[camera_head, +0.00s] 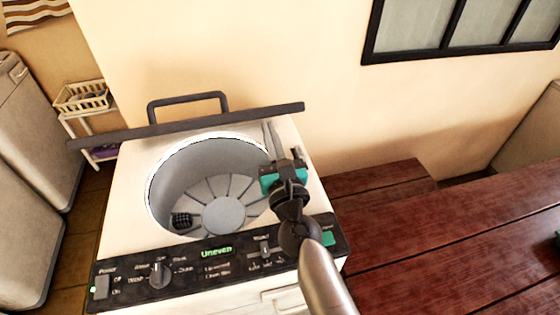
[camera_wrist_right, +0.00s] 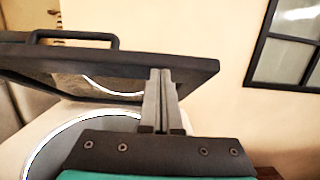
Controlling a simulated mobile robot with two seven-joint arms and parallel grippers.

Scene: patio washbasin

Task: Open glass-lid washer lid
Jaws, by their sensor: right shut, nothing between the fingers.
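The washer (camera_head: 125,195) is a white top-loader with a dark control panel. Its lid (camera_head: 190,127) is raised off the top and shows nearly edge-on as a long dark bar, with a dark handle (camera_head: 187,98) above it. The round drum (camera_head: 222,205) is uncovered below. In the right wrist view the dark lid frame (camera_wrist_right: 110,65) and its handle (camera_wrist_right: 72,35) cross the upper left. My right gripper (camera_head: 268,126) is shut and empty, over the right side of the drum. Its fingertips (camera_wrist_right: 159,72) overlap the lid's edge in the wrist view; contact is unclear. My left gripper is not in view.
A reddish wooden table (camera_head: 455,225) stands right of the washer, with a bench (camera_head: 370,180) behind it. A white rack with a basket (camera_head: 82,98) stands at back left, beside pale appliances (camera_head: 30,170). A plain wall rises behind the washer.

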